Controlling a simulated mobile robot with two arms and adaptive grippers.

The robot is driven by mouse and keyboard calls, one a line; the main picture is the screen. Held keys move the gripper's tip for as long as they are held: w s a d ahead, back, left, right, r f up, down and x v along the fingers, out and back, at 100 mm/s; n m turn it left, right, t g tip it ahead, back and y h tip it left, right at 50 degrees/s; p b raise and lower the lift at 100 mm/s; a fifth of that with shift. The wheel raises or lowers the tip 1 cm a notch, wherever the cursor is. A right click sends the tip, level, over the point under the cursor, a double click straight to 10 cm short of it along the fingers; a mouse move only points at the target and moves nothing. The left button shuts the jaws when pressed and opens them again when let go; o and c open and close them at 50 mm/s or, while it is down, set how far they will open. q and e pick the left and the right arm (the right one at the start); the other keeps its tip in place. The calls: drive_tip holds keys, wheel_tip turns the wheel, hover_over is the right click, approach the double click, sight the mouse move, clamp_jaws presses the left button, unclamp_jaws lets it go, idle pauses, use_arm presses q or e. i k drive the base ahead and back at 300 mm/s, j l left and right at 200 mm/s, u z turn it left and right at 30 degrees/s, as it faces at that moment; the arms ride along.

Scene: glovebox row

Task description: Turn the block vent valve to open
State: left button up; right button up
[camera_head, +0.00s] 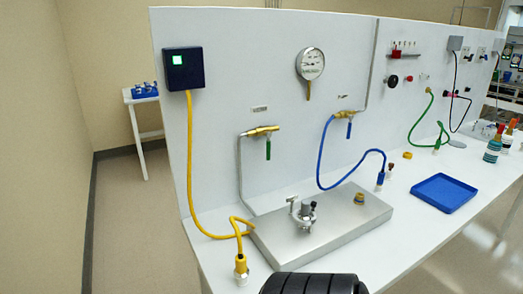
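A flat metal block (345,219) lies on the white bench in front of the panel. A small valve (306,213) with a dark grey cap and a silver lever-like part stands on it. Its open or closed position cannot be told at this size. A brass fitting (359,199) stands at the block's right end. On the panel, a brass valve with a green handle (268,149) and another with a blue handle (349,129) both have their handles pointing down.
A yellow cable (190,150) runs from a dark box (184,69) to a connector (240,266) left of the block. A blue hose (320,165) arches behind the block. A pressure gauge (310,63) is on the panel.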

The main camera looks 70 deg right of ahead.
sight(268, 135)
drive_tip(key=i+z, duration=0.2)
drive_tip(key=z, duration=0.15)
drive_tip(key=i+z, duration=0.35)
drive_tip(key=i+j+z, duration=0.1)
drive_tip(key=z, duration=0.3)
